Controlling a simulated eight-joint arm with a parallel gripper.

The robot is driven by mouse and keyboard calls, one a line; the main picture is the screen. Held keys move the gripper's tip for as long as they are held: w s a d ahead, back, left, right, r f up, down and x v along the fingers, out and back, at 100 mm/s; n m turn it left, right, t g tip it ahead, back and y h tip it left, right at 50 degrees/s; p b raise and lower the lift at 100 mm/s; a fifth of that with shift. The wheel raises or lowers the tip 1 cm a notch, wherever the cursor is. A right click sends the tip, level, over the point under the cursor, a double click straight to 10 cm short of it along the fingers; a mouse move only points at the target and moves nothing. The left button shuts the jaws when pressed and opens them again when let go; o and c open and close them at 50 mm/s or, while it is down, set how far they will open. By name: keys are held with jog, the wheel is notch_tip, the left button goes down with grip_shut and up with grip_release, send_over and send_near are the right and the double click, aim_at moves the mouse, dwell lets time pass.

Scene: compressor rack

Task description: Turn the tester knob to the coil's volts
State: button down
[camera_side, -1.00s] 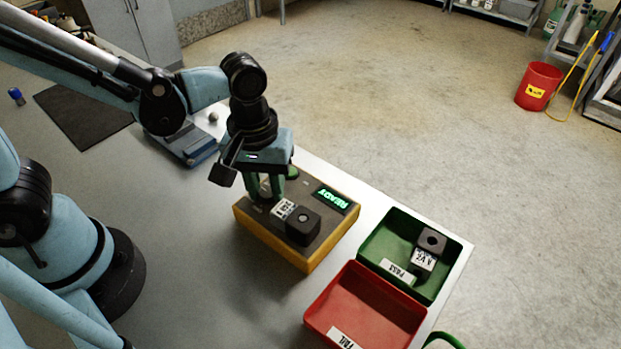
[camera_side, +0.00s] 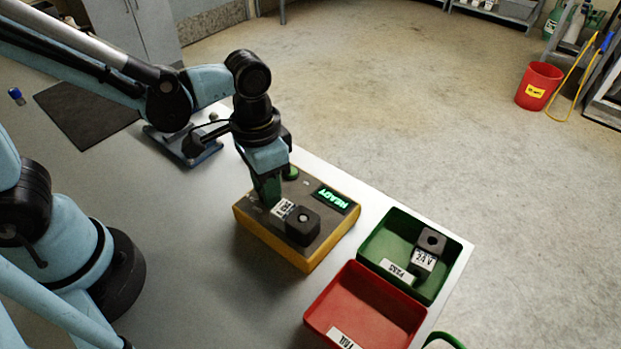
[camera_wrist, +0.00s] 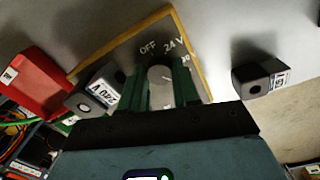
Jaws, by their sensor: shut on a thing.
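The tester (camera_side: 262,236) is a yellow-edged box with a dark top and a green READY display (camera_side: 334,199). A black coil (camera_side: 303,226) with a white label sits on it; in the wrist view its label (camera_wrist: 104,92) ends in V, but I cannot read the figure surely. My gripper (camera_side: 270,193) points down at the tester and is shut on the grey knob (camera_wrist: 160,87), its green fingers on either side. The markings OFF and 24 V show beyond the knob; others are partly hidden by a finger. The knob's exact setting is unclear.
A green PASS tray (camera_side: 452,251) holds another labelled coil (camera_side: 432,241). A red FAIL tray (camera_side: 366,303) is empty. In the wrist view one more black coil (camera_wrist: 262,76) stands beside the tester. A blue fixture (camera_side: 186,150) lies behind my gripper.

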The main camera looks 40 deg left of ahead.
jog(key=shift+m, duration=0.6)
jog(key=c, duration=1.9)
grip_release()
grip_shut()
jog(key=o, duration=1.1)
grip_release()
